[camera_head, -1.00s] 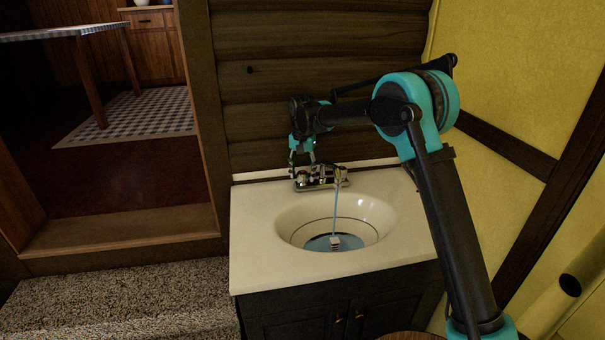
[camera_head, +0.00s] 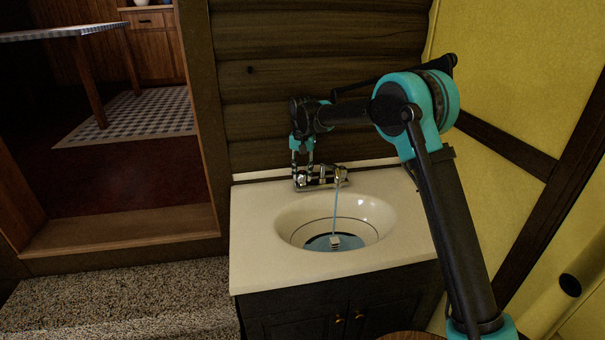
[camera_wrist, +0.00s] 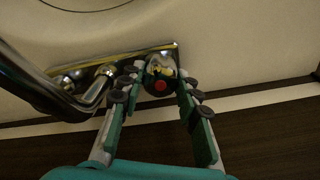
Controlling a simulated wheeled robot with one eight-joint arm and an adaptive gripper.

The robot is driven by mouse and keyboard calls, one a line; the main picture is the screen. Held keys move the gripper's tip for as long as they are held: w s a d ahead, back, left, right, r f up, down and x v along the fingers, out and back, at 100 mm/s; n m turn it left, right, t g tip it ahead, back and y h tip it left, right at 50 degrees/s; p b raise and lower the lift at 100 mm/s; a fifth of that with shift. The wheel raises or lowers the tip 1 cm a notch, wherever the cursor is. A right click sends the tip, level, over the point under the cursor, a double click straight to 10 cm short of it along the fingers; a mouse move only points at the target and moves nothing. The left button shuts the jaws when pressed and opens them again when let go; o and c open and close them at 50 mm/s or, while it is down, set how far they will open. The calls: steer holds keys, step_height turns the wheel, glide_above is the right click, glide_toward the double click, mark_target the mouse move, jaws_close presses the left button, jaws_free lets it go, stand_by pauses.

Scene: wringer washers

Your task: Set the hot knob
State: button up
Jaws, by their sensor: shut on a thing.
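The hot knob (camera_wrist: 161,72) is a shiny metal knob with a red dot, at the left end of the faucet in the head view. My gripper (camera_head: 301,180) reaches down on it from above, and its fingers hide most of it there. In the wrist view my gripper (camera_wrist: 160,78) has one finger on each side of the knob and is shut on it. The chrome faucet (camera_head: 325,173) stands at the back of the sink counter; its spout (camera_wrist: 40,88) curves off to the left in the wrist view. A thin stream of water (camera_head: 335,212) runs from it.
The cream basin (camera_head: 372,213) holds some water with a small pale object in it. A log wall (camera_head: 330,60) stands close behind the faucet, and a yellow wall (camera_head: 505,80) is on the right. The front counter (camera_head: 255,268) is clear.

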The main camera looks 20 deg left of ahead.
mark_target(302, 172)
steer(key=n, duration=1.3)
steer(key=shift+a, duration=0.1)
steer(key=shift+n, duration=0.3)
stand_by(0.3)
steer(key=o, duration=1.2)
steer(key=shift+c, duration=0.2)
step_height(302, 172, up, 12)
